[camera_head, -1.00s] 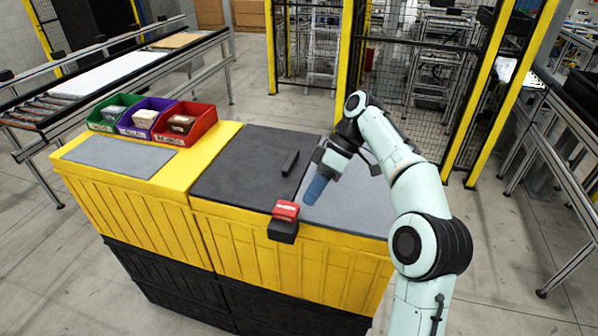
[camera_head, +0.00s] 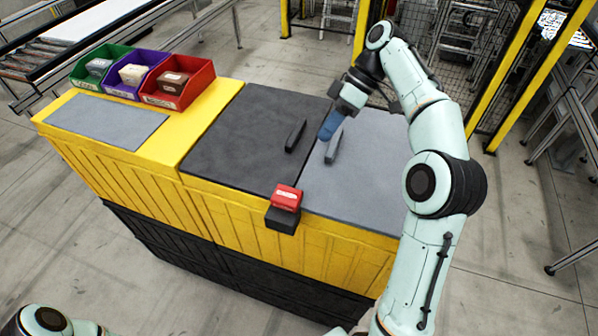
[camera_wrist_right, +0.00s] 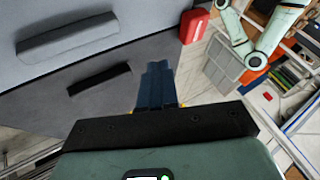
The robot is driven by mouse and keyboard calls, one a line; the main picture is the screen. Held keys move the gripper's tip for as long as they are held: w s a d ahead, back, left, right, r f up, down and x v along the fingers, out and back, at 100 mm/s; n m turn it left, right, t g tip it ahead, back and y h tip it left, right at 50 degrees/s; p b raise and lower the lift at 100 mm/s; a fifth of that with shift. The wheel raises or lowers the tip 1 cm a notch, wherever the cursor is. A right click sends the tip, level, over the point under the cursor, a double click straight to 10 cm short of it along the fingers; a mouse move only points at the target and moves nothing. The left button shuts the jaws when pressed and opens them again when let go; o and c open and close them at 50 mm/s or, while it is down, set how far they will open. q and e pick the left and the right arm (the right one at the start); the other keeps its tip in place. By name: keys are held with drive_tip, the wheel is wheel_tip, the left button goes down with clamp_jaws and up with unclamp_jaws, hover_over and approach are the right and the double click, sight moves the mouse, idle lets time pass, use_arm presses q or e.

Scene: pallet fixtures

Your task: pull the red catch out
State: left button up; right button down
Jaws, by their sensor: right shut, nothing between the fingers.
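The red catch (camera_head: 286,197) sits on a black block (camera_head: 282,219) at the front edge of the yellow box, by the seam between the two lids. It also shows in the right wrist view (camera_wrist_right: 193,26), beyond the fingers. My right gripper (camera_head: 325,134) is shut and empty, with its blue fingers over the lids near their handles, behind and apart from the catch. The blue fingers show in the wrist view (camera_wrist_right: 156,85). My left gripper is out of view; only part of that arm shows at the lower left.
A dark lid (camera_head: 235,145) and a grey lid (camera_head: 365,195) cover the box, each with a raised handle (camera_head: 295,136) (camera_head: 334,147). Green (camera_head: 90,84), purple (camera_head: 122,92) and red (camera_head: 160,98) bins stand at the left. A conveyor is behind; floor is clear in front.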

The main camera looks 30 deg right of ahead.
sight(298, 186)
drive_tip(key=x, duration=1)
drive_tip(key=shift+a+f, duration=0.1)
drive_tip(key=shift+f, duration=0.2)
drive_tip(key=shift+s+a+r+b, duration=0.15)
drive_tip(key=shift+s+a+b, duration=0.05)
drive_tip(key=shift+s+a, duration=0.4)
drive_tip(key=shift+s+a+r+b, duration=0.15)
drive_tip(key=shift+s+a+b, duration=0.05)
drive_tip(key=shift+s+a, duration=0.4)
drive_tip(key=shift+a, duration=0.15)
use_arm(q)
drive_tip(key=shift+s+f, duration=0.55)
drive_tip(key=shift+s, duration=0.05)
